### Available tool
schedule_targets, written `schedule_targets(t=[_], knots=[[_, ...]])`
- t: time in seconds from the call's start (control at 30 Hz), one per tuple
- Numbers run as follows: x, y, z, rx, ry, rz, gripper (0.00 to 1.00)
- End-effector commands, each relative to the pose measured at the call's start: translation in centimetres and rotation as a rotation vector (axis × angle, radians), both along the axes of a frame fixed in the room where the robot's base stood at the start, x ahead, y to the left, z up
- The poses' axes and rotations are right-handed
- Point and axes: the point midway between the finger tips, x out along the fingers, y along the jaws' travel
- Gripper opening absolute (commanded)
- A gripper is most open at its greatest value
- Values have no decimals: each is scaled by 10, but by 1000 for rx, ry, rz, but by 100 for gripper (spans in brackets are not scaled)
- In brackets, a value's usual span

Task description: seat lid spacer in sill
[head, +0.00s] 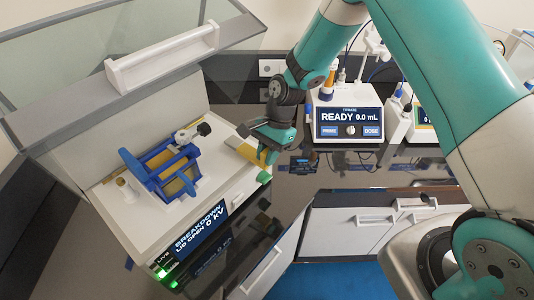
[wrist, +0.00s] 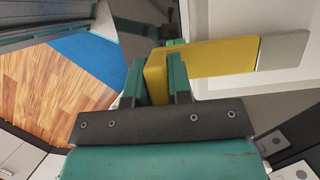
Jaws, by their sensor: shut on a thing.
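The lid spacer, a yellow bar with a grey end, shows in the wrist view (wrist: 215,58). My gripper (wrist: 156,78) is shut on its yellow block end, between two green fingers. The bar reaches right from the fingers over a pale surface. In the head view my gripper (head: 266,150) is at the right edge of the white breakdown tester (head: 120,215), with the yellow spacer (head: 247,151) partly hidden by it. The tester's lid (head: 150,55) is raised and its screen reads "LID OPEN". I cannot make out the sill's slot or whether the spacer touches it.
A blue-framed test cell (head: 160,172) stands on the tester's deck, left of my gripper. A small green piece (head: 264,177) is just below the gripper. The dark counter (head: 300,185) right of the tester is mostly clear.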

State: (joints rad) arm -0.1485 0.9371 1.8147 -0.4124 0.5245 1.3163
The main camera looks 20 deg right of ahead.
Motion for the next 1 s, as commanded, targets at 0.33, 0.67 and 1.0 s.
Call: schedule_targets(t=[0.33, 0.67, 1.0], knots=[[1, 0, 1, 1, -2, 0, 0], [1, 0, 1, 1, -2, 0, 0], [1, 0, -5, 1, -2, 0, 0]])
